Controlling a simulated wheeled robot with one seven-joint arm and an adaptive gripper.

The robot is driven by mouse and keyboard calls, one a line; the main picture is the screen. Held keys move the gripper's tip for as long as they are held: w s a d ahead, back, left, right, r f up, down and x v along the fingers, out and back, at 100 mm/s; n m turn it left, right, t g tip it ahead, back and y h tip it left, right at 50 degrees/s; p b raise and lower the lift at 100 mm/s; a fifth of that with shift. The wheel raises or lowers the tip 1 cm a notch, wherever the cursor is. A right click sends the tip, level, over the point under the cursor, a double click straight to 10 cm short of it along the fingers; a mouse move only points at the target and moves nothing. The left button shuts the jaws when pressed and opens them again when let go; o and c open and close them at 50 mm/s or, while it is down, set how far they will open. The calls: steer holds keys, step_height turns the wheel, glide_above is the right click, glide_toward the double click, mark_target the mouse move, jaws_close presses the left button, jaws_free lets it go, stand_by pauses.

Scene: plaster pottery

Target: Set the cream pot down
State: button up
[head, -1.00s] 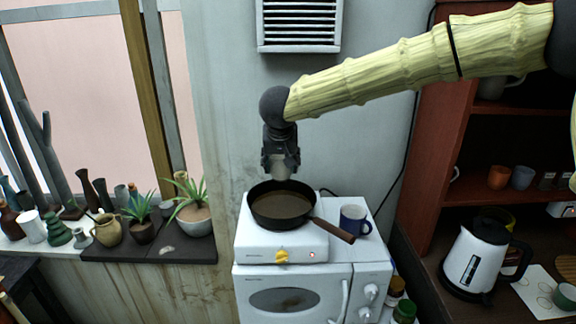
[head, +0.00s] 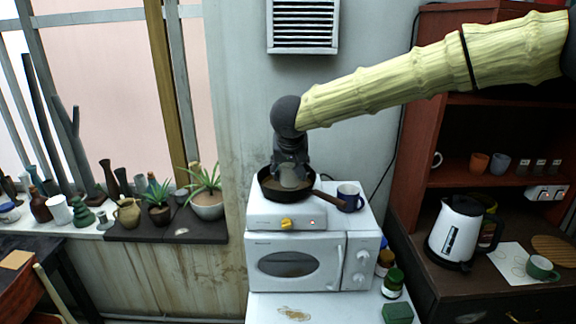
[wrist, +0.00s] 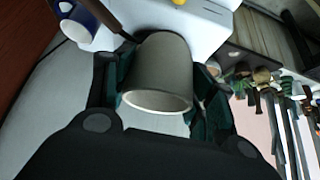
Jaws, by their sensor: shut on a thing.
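The cream pot (head: 292,182) is a small, pale, plain cylinder. My gripper (head: 290,173) points down over the stove and is shut around it. In the wrist view the pot (wrist: 158,70) sits upright between the two dark fingers, its open rim toward the camera. In the head view the pot overlaps the inside of the dark frying pan (head: 268,191), low over it or in it. I cannot tell whether its base touches the pan, as the base is hidden.
The pan stands on a white hotplate (head: 262,216) atop a white oven (head: 296,262). A blue mug (head: 349,197) stands right of the pan, close to its handle (head: 330,200). Potted plants and vases line the windowsill (head: 150,236) at left. A kettle (head: 458,232) stands at right.

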steer(key=s+d+f, duration=0.4)
steer(key=d+f, duration=0.1)
steer(key=f, duration=0.4)
steer(key=s+d+f, duration=0.5)
steer(key=d+f, duration=0.1)
steer(key=f, duration=0.3)
steer(key=s+d+f, duration=0.5)
steer(key=f, duration=0.5)
steer(key=shift+d, duration=0.4)
